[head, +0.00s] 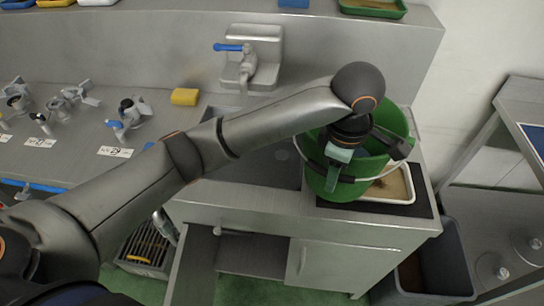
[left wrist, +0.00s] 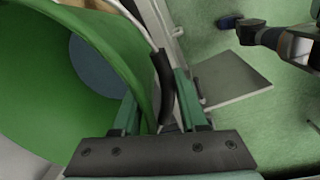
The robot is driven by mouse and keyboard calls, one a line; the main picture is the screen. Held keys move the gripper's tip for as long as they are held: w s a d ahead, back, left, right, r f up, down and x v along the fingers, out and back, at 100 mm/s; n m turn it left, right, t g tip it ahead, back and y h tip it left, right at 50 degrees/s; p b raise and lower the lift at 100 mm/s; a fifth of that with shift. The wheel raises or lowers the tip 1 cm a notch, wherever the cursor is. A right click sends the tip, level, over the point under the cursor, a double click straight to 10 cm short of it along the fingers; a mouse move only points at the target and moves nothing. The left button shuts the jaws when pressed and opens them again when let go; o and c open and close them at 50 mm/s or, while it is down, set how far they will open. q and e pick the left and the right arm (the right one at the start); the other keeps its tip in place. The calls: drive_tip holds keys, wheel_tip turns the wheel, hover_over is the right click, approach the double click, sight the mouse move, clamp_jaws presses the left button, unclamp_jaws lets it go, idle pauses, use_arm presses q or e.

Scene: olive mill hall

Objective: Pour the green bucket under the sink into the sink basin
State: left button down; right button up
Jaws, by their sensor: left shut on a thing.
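The green bucket (head: 395,122) is near upright at the right end of the sink counter, beside the sink basin (head: 265,168). My left gripper (head: 336,172) is at the bucket's front left side, shut on the black grip of its wire handle. In the left wrist view the black grip (left wrist: 163,85) runs between the fingers, with the bucket's green wall (left wrist: 115,50) close on the left.
A tap with a blue lever (head: 240,55) stands behind the basin, with a yellow sponge (head: 185,97) to its left. A pale tray (head: 393,187) lies on a black mat beside the bucket. A grey bin (head: 447,258) stands on the floor at right.

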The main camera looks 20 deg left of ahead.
sight(314, 161)
use_arm(q)
drive_tip(key=shift+r, duration=0.25)
drive_tip(key=shift+w+a+r+h, duration=0.15)
drive_tip(key=shift+a+h, duration=0.4)
drive_tip(key=shift+h, duration=0.4)
drive_tip(key=shift+a+r+h, duration=0.15)
drive_tip(key=shift+a+h, duration=0.4)
drive_tip(key=shift+h, duration=0.4)
drive_tip(key=shift+w+a+r+h, duration=0.1)
drive_tip(key=shift+a+r+h, duration=0.1)
drive_tip(key=shift+a+h, duration=0.7)
drive_tip(key=shift+a+g+h, duration=0.3)
drive_tip(key=shift+a+h, duration=0.25)
drive_tip(key=shift+h, duration=0.25)
drive_tip(key=shift+w+a+r+h, duration=0.15)
drive_tip(key=shift+a+h, duration=0.25)
drive_tip(key=shift+h, duration=0.3)
drive_tip(key=shift+a+h, duration=0.4)
drive_tip(key=shift+h, duration=0.5)
drive_tip(key=shift+a+h, duration=0.4)
drive_tip(key=shift+h, duration=0.5)
idle(1.6)
